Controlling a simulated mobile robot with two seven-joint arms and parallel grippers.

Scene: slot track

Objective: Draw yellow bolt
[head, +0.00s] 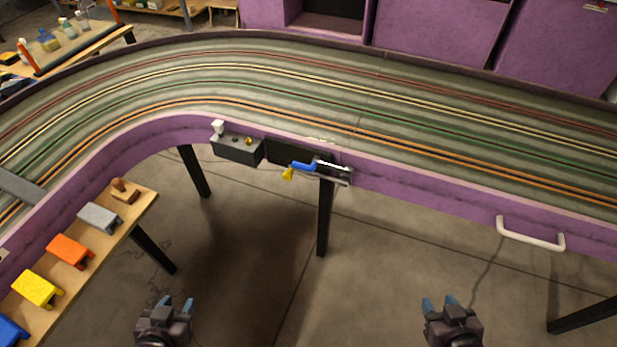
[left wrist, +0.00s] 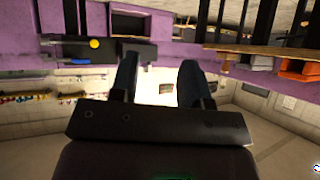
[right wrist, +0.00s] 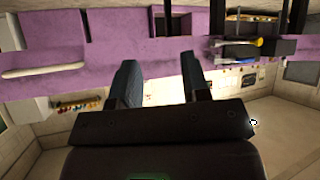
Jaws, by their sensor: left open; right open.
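A yellow knob (head: 287,174), which looks like the end of the yellow bolt, sticks out from a dark plate on the near purple wall of the track. A blue lever (head: 303,166) and a metal bar (head: 334,168) sit right beside it. The yellow knob also shows in the left wrist view (left wrist: 94,43) and in the right wrist view (right wrist: 257,42). My left gripper (head: 178,306) is open and empty, below and left of the knob in the head view. My right gripper (head: 440,303) is open and empty, below and right of it. Both are well apart from the wall.
A dark box (head: 237,150) with a white knob (head: 218,127) is left of the bolt. A white handle (head: 530,234) is on the wall at right. A wooden shelf (head: 135,213) with coloured blocks stands at left. A black leg (head: 324,218) stands under the bolt.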

